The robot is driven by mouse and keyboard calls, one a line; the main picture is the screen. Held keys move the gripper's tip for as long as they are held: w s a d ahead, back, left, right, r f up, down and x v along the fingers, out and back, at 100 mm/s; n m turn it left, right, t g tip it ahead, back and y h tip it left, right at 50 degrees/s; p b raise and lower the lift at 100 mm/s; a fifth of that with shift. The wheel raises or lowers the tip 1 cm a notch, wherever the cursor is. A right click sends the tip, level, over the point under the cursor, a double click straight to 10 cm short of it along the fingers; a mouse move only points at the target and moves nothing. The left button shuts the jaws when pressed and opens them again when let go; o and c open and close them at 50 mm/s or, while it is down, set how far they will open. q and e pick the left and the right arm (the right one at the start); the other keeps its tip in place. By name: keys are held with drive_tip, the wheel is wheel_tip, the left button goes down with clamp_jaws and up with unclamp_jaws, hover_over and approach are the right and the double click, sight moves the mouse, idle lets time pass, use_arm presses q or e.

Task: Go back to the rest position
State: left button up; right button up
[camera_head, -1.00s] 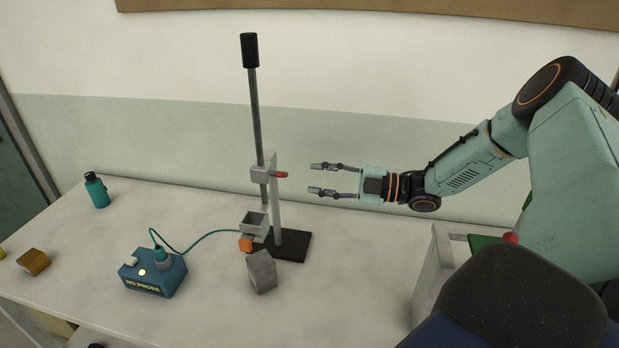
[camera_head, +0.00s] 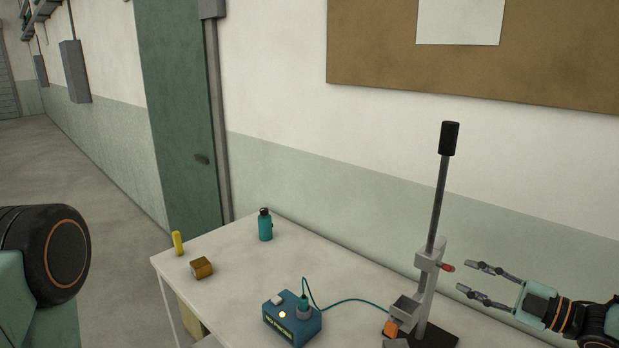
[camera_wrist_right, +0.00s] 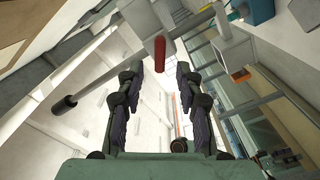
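My right gripper (camera_head: 477,283) is at the right of the head view, its two fingers apart and nothing between them. It is just right of the lever stand (camera_head: 429,262), close to the small red knob (camera_head: 448,268) on it. In the right wrist view the open fingers (camera_wrist_right: 160,72) point towards the red knob (camera_wrist_right: 160,50), which lies ahead of the gap, apart from the fingertips as far as I can tell. A part of my left arm shows at the left edge of the head view. My left gripper is out of view.
A green door (camera_head: 182,110) is at the back left.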

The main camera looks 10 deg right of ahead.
sight(453, 270)
drive_tip(key=shift+x, duration=1.65)
